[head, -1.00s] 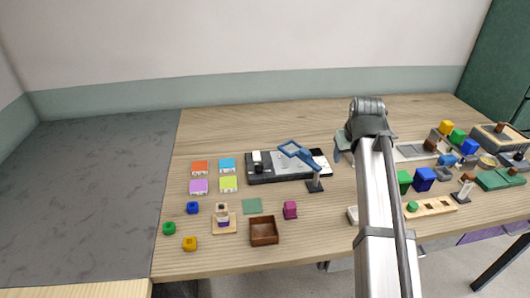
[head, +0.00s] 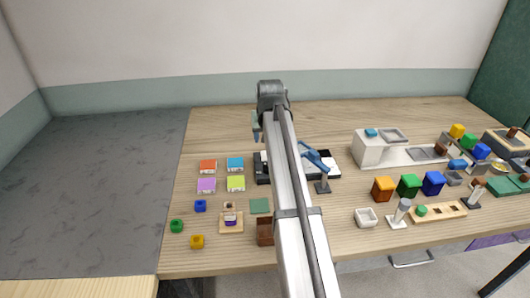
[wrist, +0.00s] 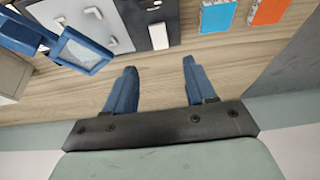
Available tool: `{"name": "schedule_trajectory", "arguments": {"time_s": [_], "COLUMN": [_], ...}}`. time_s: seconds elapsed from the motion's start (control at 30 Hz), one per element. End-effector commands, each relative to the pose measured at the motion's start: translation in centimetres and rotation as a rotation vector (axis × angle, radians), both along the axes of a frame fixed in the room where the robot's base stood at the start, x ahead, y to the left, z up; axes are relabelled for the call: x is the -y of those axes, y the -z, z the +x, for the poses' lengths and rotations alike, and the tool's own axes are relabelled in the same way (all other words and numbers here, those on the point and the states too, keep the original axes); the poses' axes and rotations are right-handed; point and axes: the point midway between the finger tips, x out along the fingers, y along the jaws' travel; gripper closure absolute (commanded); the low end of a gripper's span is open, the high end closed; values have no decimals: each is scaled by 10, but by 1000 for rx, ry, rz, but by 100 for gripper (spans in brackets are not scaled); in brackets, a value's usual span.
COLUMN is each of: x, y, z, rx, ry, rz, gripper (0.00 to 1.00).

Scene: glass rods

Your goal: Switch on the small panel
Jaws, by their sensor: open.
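The small panel is a flat dark and light grey board. In the head view my arm crosses in front of it, so only its left end (head: 261,168) and part of its right side show. In the wrist view its dark end (wrist: 143,14) carries a white switch piece (wrist: 159,37), and its lighter part has small pale knobs and a slot. My gripper (wrist: 158,78) is open and empty. Its blue fingers point toward the panel's dark end, with bare wood between the fingertips and the board. I cannot tell how high they are above the table.
A blue-framed magnifier (head: 314,157) on a stand (head: 323,186) stands by the panel's right side, near my fingers in the wrist view (wrist: 82,48). Coloured cards, including a light blue one (head: 235,164), lie to the left. The wood behind the panel (head: 225,125) is clear.

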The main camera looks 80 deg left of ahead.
Motion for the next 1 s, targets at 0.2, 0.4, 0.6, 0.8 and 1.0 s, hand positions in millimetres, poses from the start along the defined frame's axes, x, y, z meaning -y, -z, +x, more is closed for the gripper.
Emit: {"name": "schedule_trajectory", "arguments": {"time_s": [0.2, 0.4, 0.6, 0.8, 1.0], "x": [-16, -29, -38, -41, -42], "y": [36, 67, 89, 99, 100], "z": [0, 1, 1, 1, 1], "rx": [0, 0, 0, 0, 0], "ry": [0, -1, -1, -1, -1], "rz": [-1, -1, 0, 0, 0], "gripper": [45, 45, 45, 45, 45]}}
